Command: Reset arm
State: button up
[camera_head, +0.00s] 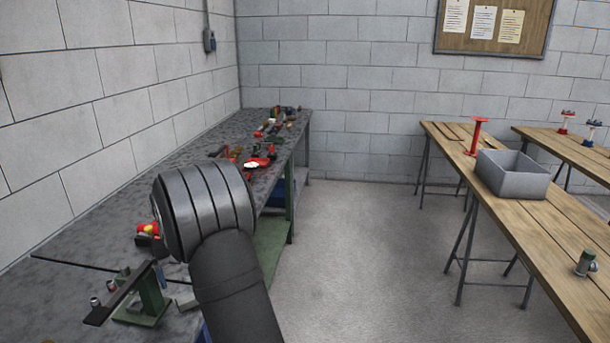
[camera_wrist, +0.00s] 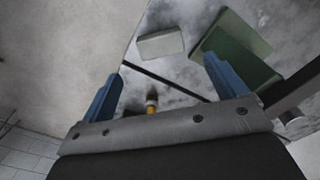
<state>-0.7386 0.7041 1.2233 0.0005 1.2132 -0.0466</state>
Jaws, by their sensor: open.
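My gripper (camera_wrist: 163,88) shows in the wrist view with its two blue fingers spread apart. Nothing is held between them. A small yellow and dark piece (camera_wrist: 151,104) shows in the gap, and I cannot tell how far below the fingers it is. A green block (camera_wrist: 236,48) lies beyond the right finger and a pale grey block (camera_wrist: 160,44) lies beyond the gap.
A green stand with a dark bar (camera_head: 145,300) and a red and yellow part (camera_head: 147,232) are close to my arm. Several small parts (camera_head: 262,150) lie farther along the bench. A wooden table (camera_head: 540,215) with a grey bin (camera_head: 512,178) stands right. The floor between is clear.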

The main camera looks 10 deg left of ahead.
notch_tip(320, 180, down, 9)
jog(key=shift+r, duration=1.8)
